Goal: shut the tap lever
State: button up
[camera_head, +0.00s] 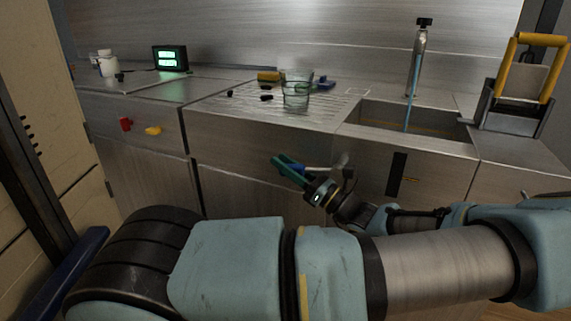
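The tap (416,62) is a slim metal column at the back of the sink (368,122). A small black lever (424,22) sits on its top. A thin blue stream (409,105) runs down from the tap into the sink. My gripper (279,162) is in front of the cabinet fronts, below the counter edge and to the left of the sink, well apart from the tap. Its fingers show as dark teal and blue pieces seen from the side. Whether they are open or shut is unclear. I see nothing held.
A clear glass (296,94) stands on the ribbed drainboard, beside a yellow sponge (268,76) and small dark pieces. A yellow-handled metal device (518,88) stands right of the sink. A lit green display (170,58) and white bottle (107,64) are at left.

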grip_shut()
jog(key=shift+r, duration=0.1)
jog(key=shift+a+r+t+y+p, duration=0.1)
jog(key=shift+r+t+y+p, duration=0.35)
jog(key=shift+r+p, duration=0.4)
jog(key=shift+r+m+t+y+p, duration=0.3)
jog(key=shift+r+t+y+p, duration=0.15)
jog(key=shift+r, duration=0.15)
jog(key=shift+o, duration=2.4)
grip_release()
